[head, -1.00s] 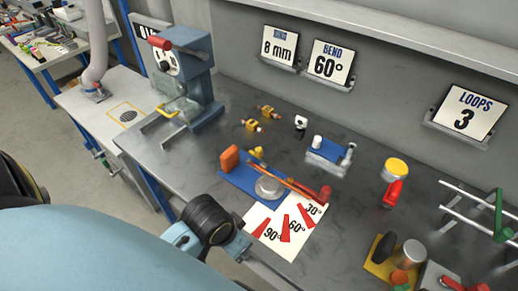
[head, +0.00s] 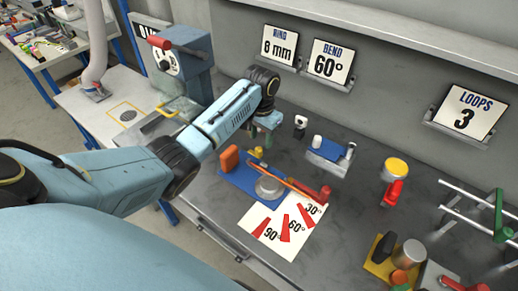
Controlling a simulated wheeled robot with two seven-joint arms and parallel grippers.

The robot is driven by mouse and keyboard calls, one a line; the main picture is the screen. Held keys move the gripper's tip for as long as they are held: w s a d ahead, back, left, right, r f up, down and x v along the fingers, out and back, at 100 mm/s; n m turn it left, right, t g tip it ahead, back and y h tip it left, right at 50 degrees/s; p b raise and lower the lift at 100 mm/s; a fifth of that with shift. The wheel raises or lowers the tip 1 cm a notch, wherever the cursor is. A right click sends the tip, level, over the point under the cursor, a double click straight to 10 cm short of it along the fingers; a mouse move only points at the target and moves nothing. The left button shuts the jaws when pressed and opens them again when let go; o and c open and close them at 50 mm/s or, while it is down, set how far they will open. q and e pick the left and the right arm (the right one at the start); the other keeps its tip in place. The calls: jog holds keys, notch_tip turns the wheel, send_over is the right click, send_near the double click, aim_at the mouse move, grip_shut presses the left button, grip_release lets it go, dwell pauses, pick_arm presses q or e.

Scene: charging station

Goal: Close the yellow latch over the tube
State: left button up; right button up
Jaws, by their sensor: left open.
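The yellow latch (head: 257,152) is a small yellow piece at the back of the blue bender plate (head: 234,178), beside an orange block (head: 229,158). The thin copper-orange tube (head: 290,184) runs across the plate, past a round grey metal die (head: 269,187), toward a red piece (head: 324,194). My left gripper (head: 264,143) points down just behind and above the latch. It is open, and I cannot tell whether it touches the latch. The latch's exact angle is too small to make out. My right gripper is not in view.
A white angle card (head: 275,228) lies before the plate. A blue-topped block (head: 330,150) stands right of my left gripper. A blue-grey machine (head: 190,65) stands behind my left arm. A yellow-topped cylinder (head: 396,169) and a metal rack (head: 480,212) are farther right.

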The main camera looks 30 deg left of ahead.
aim_at(259, 148)
pick_arm(q)
notch_tip(259, 148, up, 3)
jog(key=w+a, duration=0.2)
jog(key=w, duration=0.1)
jog(key=shift+n, duration=0.3)
jog(key=f+b, duration=0.1)
jog(key=f, duration=0.3)
jog(key=f+b, duration=0.1)
jog(key=f, duration=0.3)
jog(key=f+b, duration=0.1)
jog(key=f, duration=0.3)
jog(key=shift+s+a+f, duration=0.2)
jog(key=shift+s+f, duration=0.05)
jog(key=shift+f, duration=0.15)
grip_shut()
